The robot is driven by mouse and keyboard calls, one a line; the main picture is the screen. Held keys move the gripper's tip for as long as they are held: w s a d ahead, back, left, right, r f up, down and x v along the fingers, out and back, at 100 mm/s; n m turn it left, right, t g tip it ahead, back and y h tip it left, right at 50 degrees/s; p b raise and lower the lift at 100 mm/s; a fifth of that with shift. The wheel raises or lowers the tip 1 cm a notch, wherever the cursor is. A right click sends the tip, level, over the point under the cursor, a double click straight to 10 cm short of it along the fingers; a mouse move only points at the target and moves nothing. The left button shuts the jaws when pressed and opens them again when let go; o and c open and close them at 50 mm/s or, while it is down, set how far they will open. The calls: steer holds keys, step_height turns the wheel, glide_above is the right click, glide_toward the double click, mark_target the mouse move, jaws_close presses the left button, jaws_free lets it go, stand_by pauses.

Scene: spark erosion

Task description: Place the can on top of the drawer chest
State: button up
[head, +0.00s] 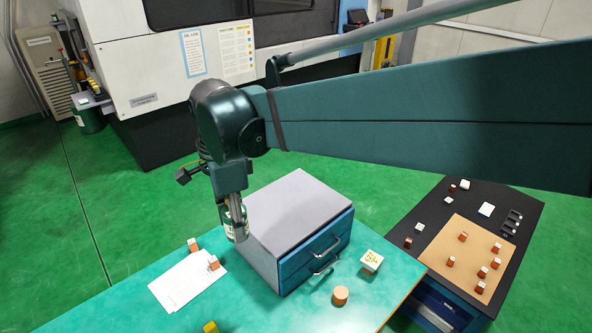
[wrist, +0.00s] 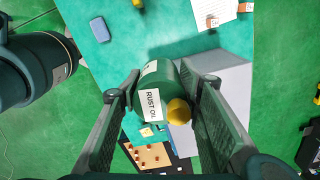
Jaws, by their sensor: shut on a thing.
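The can (wrist: 158,84) is dark green with a white label reading "RUST OIL" and a yellow cap. My gripper (wrist: 165,100) is shut on it, with one finger on each side in the wrist view. In the head view the can (head: 234,226) hangs in my gripper (head: 236,212) just left of the drawer chest, partly hidden by the fingers. The drawer chest (head: 296,208) has a bare grey top and blue drawer fronts with metal handles. Its grey top (wrist: 225,85) also shows behind the can in the wrist view. I cannot tell the exact gap between can and chest.
The teal table (head: 265,315) carries white paper (head: 186,283) with small orange-brown blocks, a round tan piece (head: 340,296), a white-topped block (head: 371,261) and a yellow object (head: 210,327). A black-topped bench (head: 440,203) with several small blocks stands at right.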

step_height(320, 180, up, 3)
steer(key=shift+w+f, duration=0.1)
steer(key=shift+w+p, duration=0.9)
steer(key=shift+w, duration=0.2)
steer(key=w+d+n+p, duration=0.2)
steer(key=w+d+p, duration=0.2)
steer(key=w+p, duration=1.1)
steer(key=f+b, duration=0.1)
steer(key=w+f+b, duration=0.1)
steer(key=f, duration=0.1)
steer(key=w+f+b, duration=0.1)
steer(key=f, duration=0.1)
steer(key=shift+w+d+f, duration=0.15)
steer(key=shift+w, duration=0.05)
steer(key=shift+f, duration=2.95)
